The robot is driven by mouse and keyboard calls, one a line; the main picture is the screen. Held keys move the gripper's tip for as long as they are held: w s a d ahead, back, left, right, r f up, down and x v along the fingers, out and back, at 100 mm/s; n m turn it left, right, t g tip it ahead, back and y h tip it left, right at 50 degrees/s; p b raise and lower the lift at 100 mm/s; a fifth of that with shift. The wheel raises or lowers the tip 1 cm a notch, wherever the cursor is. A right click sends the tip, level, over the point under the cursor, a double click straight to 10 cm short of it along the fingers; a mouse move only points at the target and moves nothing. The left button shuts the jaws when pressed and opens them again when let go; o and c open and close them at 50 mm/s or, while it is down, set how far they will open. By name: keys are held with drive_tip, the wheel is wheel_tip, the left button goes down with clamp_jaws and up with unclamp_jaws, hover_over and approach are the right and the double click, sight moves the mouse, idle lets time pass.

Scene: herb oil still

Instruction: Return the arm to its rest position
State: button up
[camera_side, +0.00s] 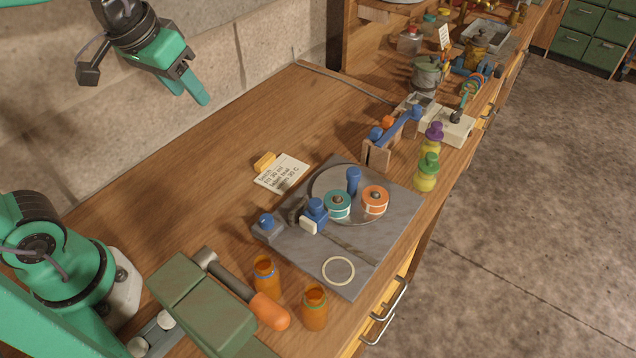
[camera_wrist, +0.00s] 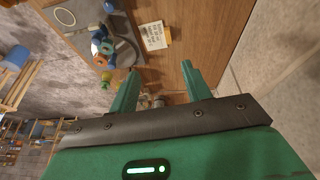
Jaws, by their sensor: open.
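My gripper (camera_side: 190,90) is at the upper left of the side view, raised in front of the block wall and well above the wooden bench (camera_side: 230,140). In the wrist view my gripper (camera_wrist: 160,82) has its two green fingers spread apart, with nothing between them. The bench (camera_wrist: 180,55) lies beyond the fingertips. My gripper touches none of the things on the bench.
A grey slab (camera_side: 385,265) holds a round plate with a teal spool (camera_side: 337,204) and an orange spool (camera_side: 375,199). A note card (camera_side: 283,172) lies behind it. Amber jars (camera_side: 266,277) and a hammer (camera_side: 265,308) are at the front. The bench's back left is bare.

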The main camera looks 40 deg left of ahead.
drive_tip(key=s+a+f+t, duration=0.1)
drive_tip(key=s+a+f, duration=0.1)
drive_tip(key=s, duration=0.4)
drive_tip(key=shift+s+a+f+m, duration=0.25)
drive_tip(key=shift+a+m, duration=0.15)
drive_tip(key=shift+a, duration=0.1)
